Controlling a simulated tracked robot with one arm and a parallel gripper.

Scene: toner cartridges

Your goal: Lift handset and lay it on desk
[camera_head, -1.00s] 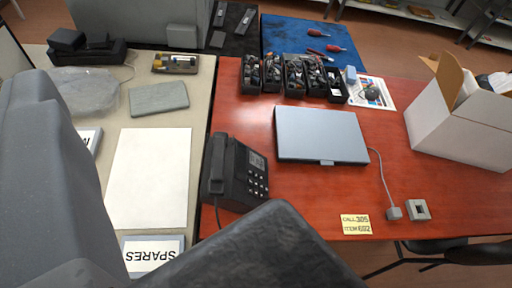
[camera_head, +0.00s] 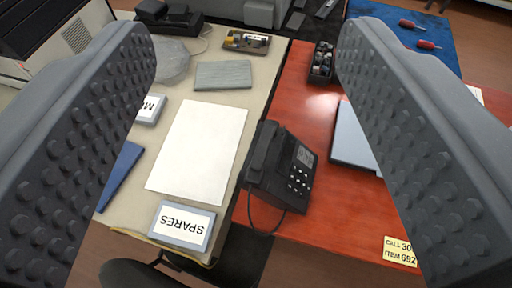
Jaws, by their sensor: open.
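A black desk phone (camera_head: 300,170) stands at the left edge of the red desk (camera_head: 277,222). Its handset (camera_head: 263,152) rests along the left side of the phone, and a cord hangs in a loop below it. My gripper (camera_head: 245,50) is open and empty, with one studded finger on each side of the picture. The phone and handset lie between the two fingers in the picture but farther away, with no contact visible. The right finger hides much of the red desk.
A pale table (camera_head: 232,110) adjoins on the left, with a white sheet (camera_head: 200,150), a SPARES sign (camera_head: 182,225), a grey slab (camera_head: 223,75) and a parts tray (camera_head: 246,42).

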